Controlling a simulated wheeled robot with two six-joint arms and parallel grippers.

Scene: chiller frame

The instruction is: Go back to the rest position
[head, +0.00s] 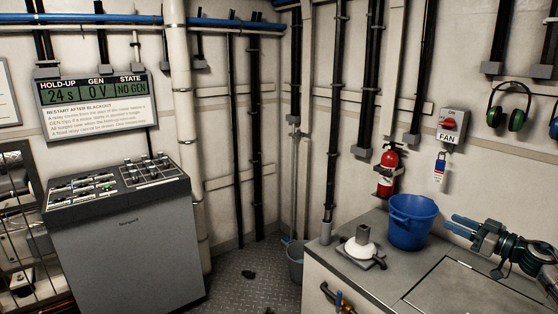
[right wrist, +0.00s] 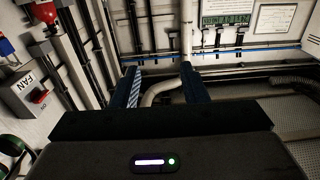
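My right gripper (head: 452,223) is at the right of the head view, above the grey worktop, with its blue fingers pointing left. In the right wrist view my right gripper (right wrist: 158,72) shows its two fingers well apart with nothing between them. It is open and empty. A blue bucket (head: 412,222) stands on the worktop just left of the fingertips in the head view. My left gripper is not in either view.
The worktop (head: 385,284) also carries a white-based fixture (head: 360,250). A red extinguisher (head: 388,170), a fan switch (head: 452,124) and green ear defenders (head: 508,112) are on the wall. A grey control console (head: 125,250) stands left. Patterned floor (head: 240,285) lies between.

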